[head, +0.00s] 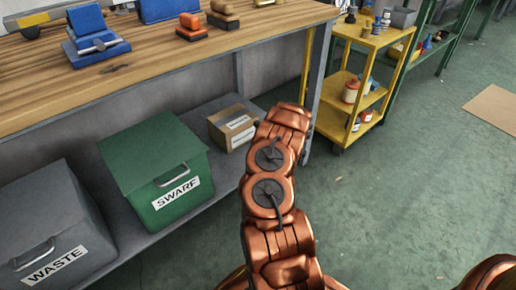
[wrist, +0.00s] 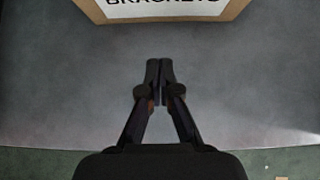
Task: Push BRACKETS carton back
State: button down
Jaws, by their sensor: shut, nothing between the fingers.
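The BRACKETS carton (head: 232,123) is a brown cardboard box with a white label. It stands on the grey lower shelf (head: 137,213) of the workbench, right of the green SWARF bin. In the wrist view the carton (wrist: 89,14) is at the top edge, its label partly cut off. My gripper (wrist: 160,66) is shut and empty over the shelf, pointing at the carton's labelled face. A gap of bare shelf shows between the fingertips and the carton. In the head view my arm hides the gripper and part of the carton's right side.
The green SWARF bin (head: 150,155) and a grey WASTE bin (head: 50,225) stand left of the carton. The wooden bench top (head: 150,70) is above the shelf. A yellow cart (head: 335,117) stands right of the bench leg. The green floor at right is mostly open.

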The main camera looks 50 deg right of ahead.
aim_at(243, 144)
jog(key=b+x, duration=0.1)
jog(key=x, duration=0.3)
jog(key=shift+w+r, duration=0.1)
jog(key=shift+w, duration=0.2)
jog(key=shift+w+d, duration=0.1)
jog(key=shift+w, duration=0.85)
jog(key=shift+w+r+b, duration=0.1)
jog(key=shift+w+b, duration=0.25)
jog(key=shift+w, duration=0.2)
